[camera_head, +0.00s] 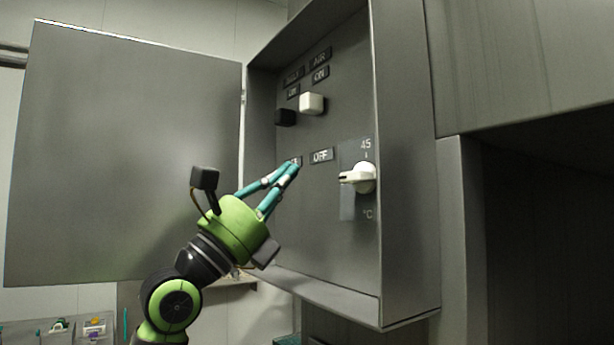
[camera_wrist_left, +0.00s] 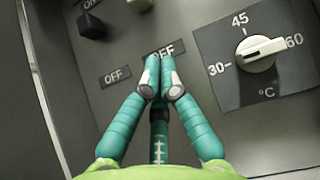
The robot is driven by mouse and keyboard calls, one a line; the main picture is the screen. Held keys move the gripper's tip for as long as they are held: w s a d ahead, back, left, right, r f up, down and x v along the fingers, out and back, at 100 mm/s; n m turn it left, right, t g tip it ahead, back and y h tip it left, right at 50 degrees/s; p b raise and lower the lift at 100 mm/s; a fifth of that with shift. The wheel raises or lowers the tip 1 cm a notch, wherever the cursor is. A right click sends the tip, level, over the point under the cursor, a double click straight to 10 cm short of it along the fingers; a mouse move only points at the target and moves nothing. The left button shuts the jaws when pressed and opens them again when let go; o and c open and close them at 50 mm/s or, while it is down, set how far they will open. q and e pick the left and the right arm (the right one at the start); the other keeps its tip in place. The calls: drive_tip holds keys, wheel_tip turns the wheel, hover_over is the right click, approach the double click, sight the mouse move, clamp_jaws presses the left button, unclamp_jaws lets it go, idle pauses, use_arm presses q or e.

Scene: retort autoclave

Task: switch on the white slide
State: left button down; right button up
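The white slide (camera_head: 312,103) is a pale block on the panel inside the open cabinet, under the AIR and ON labels and above an OFF label (camera_head: 321,155). It also shows at the top edge of the left wrist view (camera_wrist_left: 140,5), partly cut off. My left gripper (camera_head: 293,163) is below the slide, near the OFF labels, with its teal fingers drawn together and nothing visible between them. In the left wrist view its fingertips (camera_wrist_left: 160,68) partly cover an OFF label. It is apart from the white slide. My right gripper is not in view.
A black slide (camera_head: 285,117) sits left of the white one. A white temperature knob (camera_head: 358,177) sticks out at the lower right, marked 30, 45 and 60. The cabinet door (camera_head: 130,150) stands open on the left, and the cabinet's side wall (camera_head: 405,160) bounds the right.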

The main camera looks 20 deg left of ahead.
use_arm(q)
drive_tip(key=b+v, duration=0.1)
drive_tip(key=v, duration=0.3)
drive_tip(key=shift+a, duration=0.25)
drive_tip(key=shift+s+a, duration=0.1)
